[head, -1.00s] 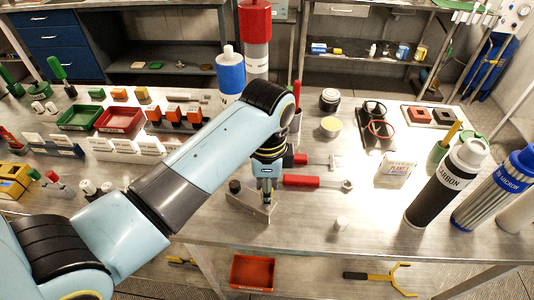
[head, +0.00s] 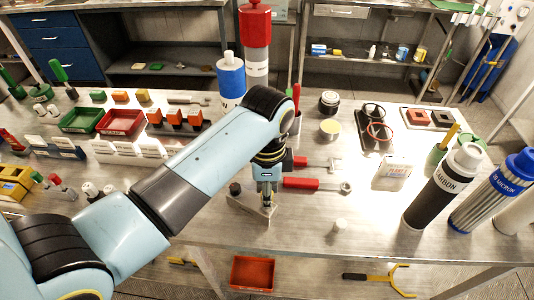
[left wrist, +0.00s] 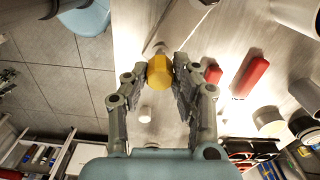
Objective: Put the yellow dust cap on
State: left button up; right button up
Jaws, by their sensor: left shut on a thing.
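The yellow dust cap (left wrist: 160,72) sits between the fingertips of my left gripper (left wrist: 160,80) in the left wrist view. The gripper is shut on it. In the head view my left gripper (head: 266,196) points down over a small pale metal block (head: 246,206) near the table's front edge. My right gripper is not in view.
Red-handled wrenches (head: 301,184) lie just right of the gripper. A small white cap (head: 340,225) stands at the front right. A black carbon cartridge (head: 440,190) stands farther right. Green (head: 82,119) and red (head: 122,121) trays are on the left. The front middle of the table is clear.

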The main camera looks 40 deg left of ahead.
pick_arm(q)
jog(key=shift+f, duration=0.1)
dwell(0.6)
jog(key=shift+f+b, duration=0.65)
jog(key=shift+f, duration=0.55)
jog(key=o, duration=0.8)
notch_tip(320, 180, up, 12)
jog(key=shift+w+f, duration=0.1)
dwell(0.3)
